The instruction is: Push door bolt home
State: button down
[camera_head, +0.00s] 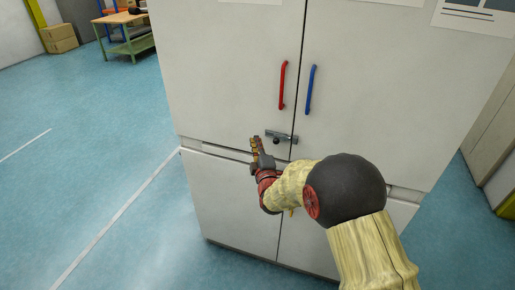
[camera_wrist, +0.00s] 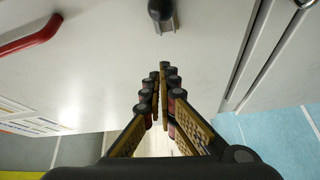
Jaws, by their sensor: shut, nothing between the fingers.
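The door bolt (camera_head: 290,138) is a small grey metal bar with a dark round knob (camera_head: 276,141). It is mounted across the seam between the two pale cabinet doors, below their handles. In the wrist view the dark knob (camera_wrist: 160,9) shows at the top edge, and most of the bolt is cut off. My gripper (camera_head: 254,141) is just left of the bolt in the head view, in front of the left door. It is shut and empty. In the wrist view my fingertips (camera_wrist: 160,69) point toward the knob, with a gap between them.
A red handle (camera_head: 283,86) is on the left door and a blue handle (camera_head: 310,90) on the right door. The red handle also shows in the wrist view (camera_wrist: 30,37). Lower cabinet doors (camera_head: 235,205) lie below. A workbench (camera_head: 128,35) stands far off; the blue floor (camera_head: 90,130) at left is clear.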

jog(key=s+d, duration=0.2)
jog(key=s, duration=0.7)
jog(key=shift+d+f, duration=0.2)
jog(key=shift+f, duration=0.15)
